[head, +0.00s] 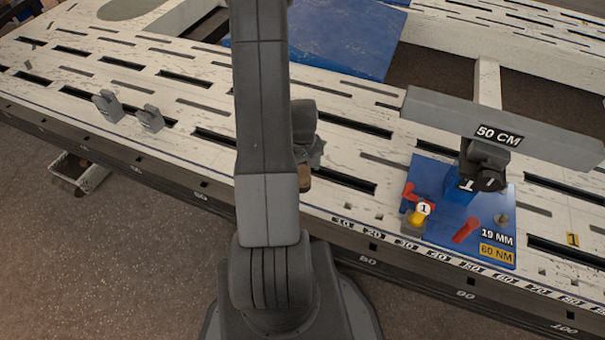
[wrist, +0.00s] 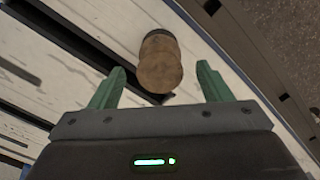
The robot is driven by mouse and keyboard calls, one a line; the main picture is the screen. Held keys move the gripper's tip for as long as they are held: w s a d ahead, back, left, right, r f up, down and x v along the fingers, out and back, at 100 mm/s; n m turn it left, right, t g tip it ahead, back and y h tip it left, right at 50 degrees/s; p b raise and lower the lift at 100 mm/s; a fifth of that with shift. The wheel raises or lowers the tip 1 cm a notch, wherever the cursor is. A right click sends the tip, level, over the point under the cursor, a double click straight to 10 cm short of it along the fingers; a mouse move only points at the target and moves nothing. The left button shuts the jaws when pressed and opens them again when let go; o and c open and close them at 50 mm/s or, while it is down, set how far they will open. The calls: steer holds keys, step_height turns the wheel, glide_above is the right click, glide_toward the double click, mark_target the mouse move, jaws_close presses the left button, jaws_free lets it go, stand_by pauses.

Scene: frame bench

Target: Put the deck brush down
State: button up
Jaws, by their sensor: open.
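A brown, rounded wooden piece (wrist: 160,62), perhaps the deck brush, stands on the white slotted bench. No bristles show, so I cannot be sure what it is. My gripper (wrist: 161,69) has its two green fingers spread apart in the wrist view. The wooden piece lies ahead of them and partly between their tips, with a gap on both sides. In the head view a small brown part (head: 305,180) shows just right of my arm, near the bench's front edge. My arm hides most of the gripper there.
The slotted bench (head: 60,62) runs across the view. A blue fixture plate (head: 440,232) with red and yellow pieces and a grey "50 CM" bar (head: 540,140) stands right. Two grey clamps (head: 150,119) sit left. A blue panel (head: 350,45) lies behind. Free bench lies between clamps and arm.

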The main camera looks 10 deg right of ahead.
step_height(320, 180, up, 6)
steer(key=shift+f+p, duration=0.2)
steer(key=shift+p, duration=0.35)
steer(key=shift+f+b, duration=1.3)
steer(key=shift+f, duration=3.5)
steer(key=shift+f+b, duration=0.6)
steer(key=shift+f, duration=0.9)
step_height(320, 180, up, 11)
steer(key=p, duration=0.4)
steer(key=shift+w+a+r, duration=0.1)
steer(key=shift+a+r, duration=0.05)
steer(key=w+a+r+m+p, duration=0.1)
steer(key=w+a+r+p, duration=0.1)
steer(key=a+p, duration=0.4)
steer(key=w+a+r+m+p, duration=0.1)
steer(key=w+a+r+p, duration=0.2)
steer(key=p, duration=1.1)
steer(key=a+r, duration=0.2)
steer(key=a, duration=0.1)
steer(key=shift+w+r+p, duration=0.15)
steer(key=shift+w+p, duration=0.15)
steer(key=shift+w, duration=0.05)
